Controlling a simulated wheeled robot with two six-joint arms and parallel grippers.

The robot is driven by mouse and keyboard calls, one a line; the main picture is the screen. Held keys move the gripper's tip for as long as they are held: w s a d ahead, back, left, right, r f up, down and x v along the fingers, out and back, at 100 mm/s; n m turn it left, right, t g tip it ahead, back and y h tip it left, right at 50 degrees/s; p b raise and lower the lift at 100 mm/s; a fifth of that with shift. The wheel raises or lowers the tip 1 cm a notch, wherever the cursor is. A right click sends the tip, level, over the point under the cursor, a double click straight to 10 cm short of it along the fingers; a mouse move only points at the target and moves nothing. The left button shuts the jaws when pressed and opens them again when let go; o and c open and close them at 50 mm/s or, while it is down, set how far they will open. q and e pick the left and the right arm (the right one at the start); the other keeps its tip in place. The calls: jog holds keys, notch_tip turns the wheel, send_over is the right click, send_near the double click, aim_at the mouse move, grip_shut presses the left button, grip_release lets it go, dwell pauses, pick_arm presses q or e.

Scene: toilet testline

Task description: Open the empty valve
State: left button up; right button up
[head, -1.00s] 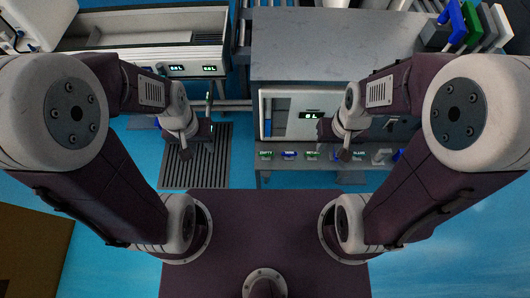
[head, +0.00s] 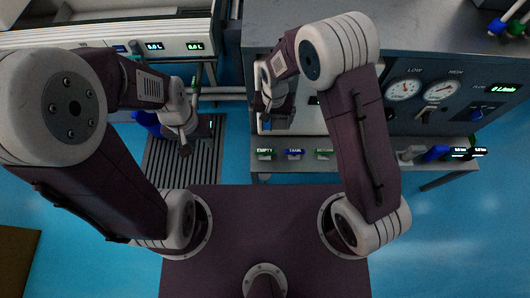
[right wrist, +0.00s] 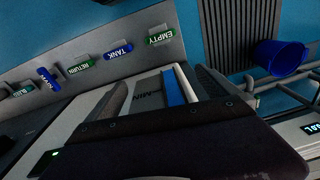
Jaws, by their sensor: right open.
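The empty valve (head: 264,154) is a small green handle labelled EMPTY at the left end of a row on the front ledge of the grey test bench. In the right wrist view the EMPTY handle (right wrist: 160,36) lies beyond the fingertips, apart from them. My right gripper (head: 268,108) is above the bench front, a little behind the valve. In the right wrist view my right gripper (right wrist: 160,80) is open with nothing between its fingers. My left gripper (head: 184,146) hangs over the floor grate to the left; its jaws are too small to judge.
The TANK valve (head: 295,154) and RETURN valve (head: 324,154) sit to the right in the same row. Gauges (head: 404,89) are on the bench panel. A blue bucket (right wrist: 280,58) stands by the floor grate (head: 190,165).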

jog(key=b, duration=0.3)
send_over(265, 150)
jog(key=shift+n+g, duration=0.4)
notch_tip(265, 150, down, 8)
jog(key=shift+w, duration=0.15)
jog(key=shift+s+a+r, duration=0.1)
jog(key=shift+s, duration=0.2)
jog(key=shift+r+p, duration=0.1)
jog(key=shift+p, duration=0.25)
jog(key=shift+f, duration=0.3)
notch_tip(265, 150, down, 8)
jog(key=b, duration=0.4)
jog(key=shift+f, duration=0.25)
pick_arm(q)
notch_tip(265, 150, down, 9)
jog(key=shift+r, duration=0.15)
jog(key=shift+s, duration=0.1)
pick_arm(e)
jog(key=c, duration=1.4)
jog(key=shift+o, duration=0.2)
